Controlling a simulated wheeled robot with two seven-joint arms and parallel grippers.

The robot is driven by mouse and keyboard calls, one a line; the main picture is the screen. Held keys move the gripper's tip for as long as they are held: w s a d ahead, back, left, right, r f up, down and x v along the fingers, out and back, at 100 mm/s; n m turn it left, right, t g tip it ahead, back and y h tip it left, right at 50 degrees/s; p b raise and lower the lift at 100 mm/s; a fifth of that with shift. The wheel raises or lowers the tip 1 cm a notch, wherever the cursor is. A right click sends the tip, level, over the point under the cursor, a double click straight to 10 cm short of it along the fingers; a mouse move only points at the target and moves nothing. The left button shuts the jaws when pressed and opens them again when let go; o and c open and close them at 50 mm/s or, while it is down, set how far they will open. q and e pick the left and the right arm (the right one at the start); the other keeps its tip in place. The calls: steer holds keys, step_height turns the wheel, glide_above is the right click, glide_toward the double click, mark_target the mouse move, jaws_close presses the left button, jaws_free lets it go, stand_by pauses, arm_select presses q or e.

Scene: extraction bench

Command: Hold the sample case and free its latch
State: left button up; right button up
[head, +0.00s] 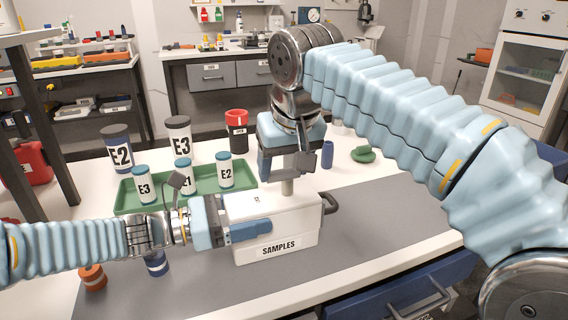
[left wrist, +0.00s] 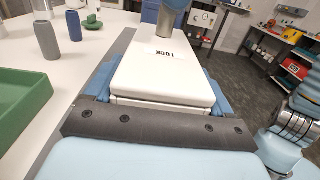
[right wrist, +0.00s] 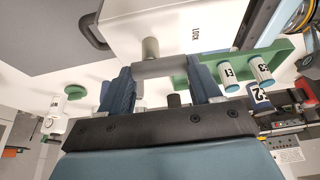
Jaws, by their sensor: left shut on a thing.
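The white sample case (head: 310,218), labelled SAMPLES, stands on the grey mat. My left gripper (head: 250,222) is shut on its left end, with a finger along each side. In the left wrist view the case lid (left wrist: 150,75) lies between those fingers, with the word LOCK on it. A grey latch post (head: 288,187) rises from the lid; the right wrist view shows it (right wrist: 150,48) with a crossbar (right wrist: 165,68). My right gripper (head: 286,165) points down above the case. Its fingers are apart on either side of the crossbar; whether they touch it is unclear.
A green tray (head: 128,204) with several labelled vials stands left behind the case, with larger jars behind it. A red-topped black jar (head: 236,130), a blue cylinder (head: 327,154) and a green object (head: 363,155) stand behind. The mat is clear to the right.

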steer(key=c, duration=0.4)
steer(key=shift+d+n, duration=0.1)
steer(key=shift+n, duration=0.2)
steer(key=n+y, duration=0.1)
steer(key=n, duration=0.1)
steer(key=shift+d+n+g, duration=0.15)
steer(key=shift+n+g, duration=0.15)
steer(key=shift+n, duration=0.1)
steer(key=n, duration=0.2)
steer(key=n+g+y, duration=0.1)
steer(key=n, duration=0.1)
steer(key=shift+d+n, duration=0.2)
steer(key=shift+n, duration=0.1)
steer(key=n+g, duration=0.1)
steer(key=n, duration=0.1)
steer(key=n+g+y, duration=0.1)
steer(key=n, duration=0.2)
steer(key=shift+d, duration=0.2)
steer(key=shift+w+d+n+g, duration=0.1)
steer(key=shift+n+g, duration=0.35)
steer(key=shift+n, duration=0.75)
steer(key=shift+d+n+g, duration=0.1)
steer(key=shift+n+g, duration=0.35)
steer(key=shift+n, duration=0.75)
